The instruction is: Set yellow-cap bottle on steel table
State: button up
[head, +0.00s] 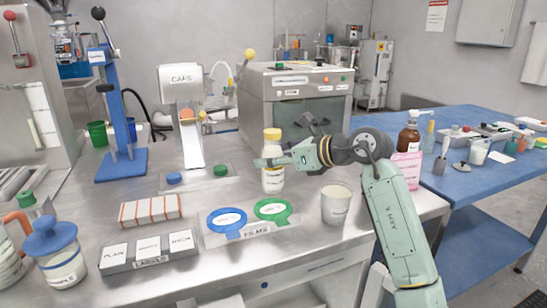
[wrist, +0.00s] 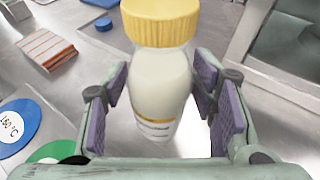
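The yellow-cap bottle (head: 272,178) is a clear bottle with white contents, upright over the steel table (head: 225,275), left of centre in the head view. In the wrist view, the yellow-cap bottle (wrist: 160,85) stands between the purple pads of my gripper (wrist: 162,85), one on each side and very close to its wall. I cannot tell whether both pads press on it. In the head view my gripper (head: 276,161) reaches in from the right at the height of the bottle's upper body. Whether the bottle's base touches the steel is unclear.
A white cup (head: 335,205) is just right of the bottle, with blue (head: 227,219) and green (head: 273,210) round pads in front. The caps dispenser (head: 183,110) and steel oven machine (head: 297,100) stand behind. A blue table (head: 487,178) is at right.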

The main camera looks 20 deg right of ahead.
jog(key=shift+o, duration=1.1)
jog(key=shift+r, duration=0.25)
jog(key=shift+s+d, duration=0.25)
jog(key=shift+s, duration=0.05)
jog(key=b+v, duration=0.1)
jog(key=v, duration=1)
